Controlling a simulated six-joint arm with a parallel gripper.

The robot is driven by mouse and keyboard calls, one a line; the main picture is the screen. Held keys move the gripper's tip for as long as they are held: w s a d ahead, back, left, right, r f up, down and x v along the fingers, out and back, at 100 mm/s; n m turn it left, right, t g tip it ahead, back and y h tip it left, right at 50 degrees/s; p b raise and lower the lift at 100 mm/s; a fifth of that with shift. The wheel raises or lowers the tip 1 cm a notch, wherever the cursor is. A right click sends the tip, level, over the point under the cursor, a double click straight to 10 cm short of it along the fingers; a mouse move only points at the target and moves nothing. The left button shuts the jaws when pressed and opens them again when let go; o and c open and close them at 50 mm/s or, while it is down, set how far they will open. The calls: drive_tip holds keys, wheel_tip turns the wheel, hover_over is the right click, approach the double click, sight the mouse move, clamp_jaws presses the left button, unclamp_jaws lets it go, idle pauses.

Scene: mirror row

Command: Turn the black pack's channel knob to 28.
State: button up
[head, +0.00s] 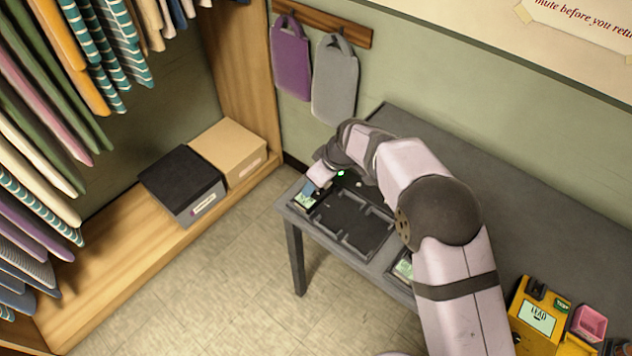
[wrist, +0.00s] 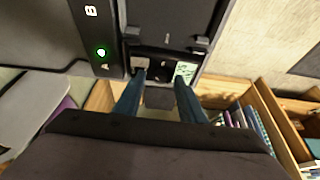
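A small dark pack with a green screen (head: 304,200) sits at the left end of the grey table. In the wrist view its dark face and pale green screen (wrist: 185,72) show just beyond my fingertips. I cannot read the screen or make out the channel knob clearly. My gripper (head: 313,188) is down over this pack's far side. In the wrist view the two blue fingers (wrist: 160,80) stand apart, with a dark gap between them. I see nothing clearly held, and cannot tell whether the tips touch the pack.
A black tray with recesses (head: 352,222) lies beside the pack. A green light (wrist: 101,52) glows on a strip marked A and B. Another green-screened pack (head: 403,268) is partly hidden by my arm. A yellow pack (head: 535,316) and pink bin (head: 588,324) are at right.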

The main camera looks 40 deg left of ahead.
drive_tip(key=b+v, duration=0.2)
drive_tip(key=v, duration=0.5)
drive_tip(key=shift+d+r, duration=0.1)
